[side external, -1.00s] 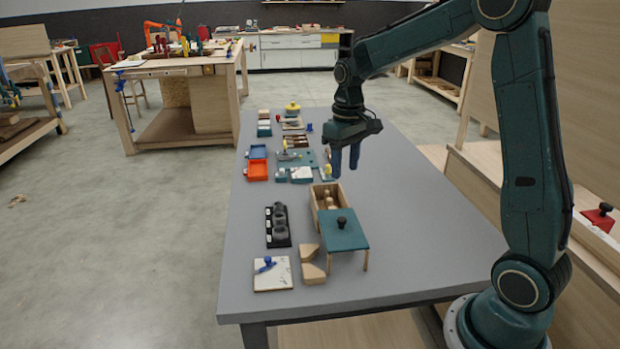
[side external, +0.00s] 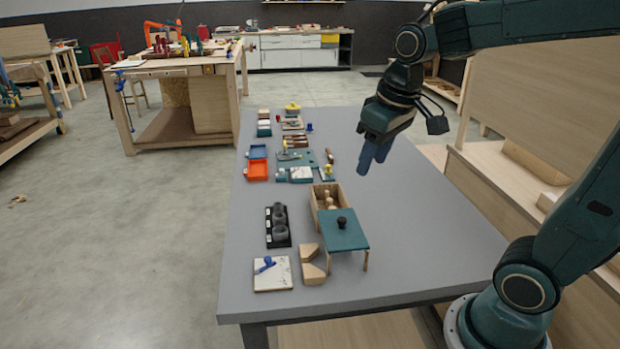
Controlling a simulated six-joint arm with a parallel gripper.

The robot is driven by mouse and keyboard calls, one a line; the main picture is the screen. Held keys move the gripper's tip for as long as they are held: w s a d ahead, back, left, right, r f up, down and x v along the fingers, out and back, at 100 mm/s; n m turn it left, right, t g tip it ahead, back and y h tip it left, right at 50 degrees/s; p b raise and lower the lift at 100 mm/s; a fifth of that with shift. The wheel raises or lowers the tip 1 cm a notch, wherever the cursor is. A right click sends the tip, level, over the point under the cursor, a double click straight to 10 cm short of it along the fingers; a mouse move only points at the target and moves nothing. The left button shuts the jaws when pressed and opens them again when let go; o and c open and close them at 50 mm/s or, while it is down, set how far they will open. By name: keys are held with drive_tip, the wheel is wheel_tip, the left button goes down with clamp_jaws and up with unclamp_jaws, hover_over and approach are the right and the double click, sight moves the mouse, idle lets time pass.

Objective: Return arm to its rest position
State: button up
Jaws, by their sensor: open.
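My gripper (side external: 374,158) has blue fingers and hangs in the air above the right side of the grey table (side external: 410,220), tilted a little. It is open and empty, with nothing between the fingers. It is clear of the items on the table. My arm reaches in from the right side of the picture, bent back over the table's right edge.
A wooden box (side external: 319,194) with a teal lid (side external: 343,236) stands mid-table. Left of it are a black holder (side external: 278,238), wooden blocks (side external: 311,263) and a white tile (side external: 273,280). The table's right side is bare.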

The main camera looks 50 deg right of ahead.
drive_tip(key=s+a+t, duration=0.2)
drive_tip(key=s+a, duration=0.2)
drive_tip(key=s, duration=0.6)
drive_tip(key=shift+s+a+n+t, duration=0.15)
drive_tip(key=shift+s+n+t, duration=0.15)
drive_tip(key=shift+s+n, duration=0.1)
drive_tip(key=shift+f, duration=0.1)
drive_tip(key=o, duration=0.6)
drive_tip(key=shift+w, duration=0.1)
drive_tip(key=o, duration=0.6)
drive_tip(key=shift+w+d+r, duration=0.2)
drive_tip(key=shift+w+d, duration=0.05)
drive_tip(key=shift+w, duration=0.2)
drive_tip(key=shift+o, duration=0.2)
drive_tip(key=w+d+n+g, duration=0.1)
drive_tip(key=w+d+n, duration=0.8)
drive_tip(key=w+d, duration=0.75)
drive_tip(key=s+d+x, duration=0.1)
drive_tip(key=x, duration=0.8)
drive_tip(key=shift+f+h, duration=0.4)
drive_tip(key=shift+f, duration=0.2)
drive_tip(key=shift+w+r, duration=0.1)
